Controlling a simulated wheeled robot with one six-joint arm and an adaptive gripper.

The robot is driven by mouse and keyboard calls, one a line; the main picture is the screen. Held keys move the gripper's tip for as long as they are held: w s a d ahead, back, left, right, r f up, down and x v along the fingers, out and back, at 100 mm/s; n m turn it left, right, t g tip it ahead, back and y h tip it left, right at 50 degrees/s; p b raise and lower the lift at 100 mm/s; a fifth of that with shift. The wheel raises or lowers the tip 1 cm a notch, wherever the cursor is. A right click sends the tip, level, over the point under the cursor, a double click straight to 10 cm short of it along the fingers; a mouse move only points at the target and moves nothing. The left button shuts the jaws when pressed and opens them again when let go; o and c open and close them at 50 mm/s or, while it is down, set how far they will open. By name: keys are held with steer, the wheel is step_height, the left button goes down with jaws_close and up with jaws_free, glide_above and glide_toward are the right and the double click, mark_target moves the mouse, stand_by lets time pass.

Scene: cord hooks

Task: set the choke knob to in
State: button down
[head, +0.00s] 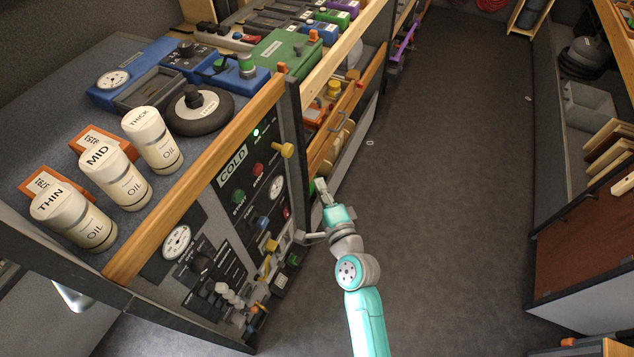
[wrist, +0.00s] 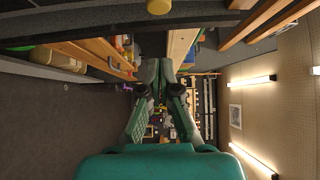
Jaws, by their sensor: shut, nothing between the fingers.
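A yellow knob (head: 283,149) sticks out from the upper right of the dark control panel (head: 240,215). It looks like the choke knob, but its label is too small to read, and I cannot tell its setting. A yellow round end, apparently the same knob, also shows at the top edge of the wrist view (wrist: 158,6). My gripper (head: 321,187) is to the right of the panel, lower in the picture than the knob and apart from it. In the wrist view my gripper (wrist: 160,65) has its fingers together with nothing between them.
A wooden rail (head: 200,185) runs along the bench edge above the panel. Oil bottles (head: 90,175) stand on the bench.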

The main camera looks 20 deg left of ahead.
mark_target(293, 149)
steer(key=shift+w+a, duration=1.05)
steer(key=shift+a, duration=0.45)
steer(key=shift+w+a, duration=1.05)
steer(key=shift+a, duration=0.45)
steer(key=shift+w+a, duration=1.05)
steer(key=shift+a, duration=0.45)
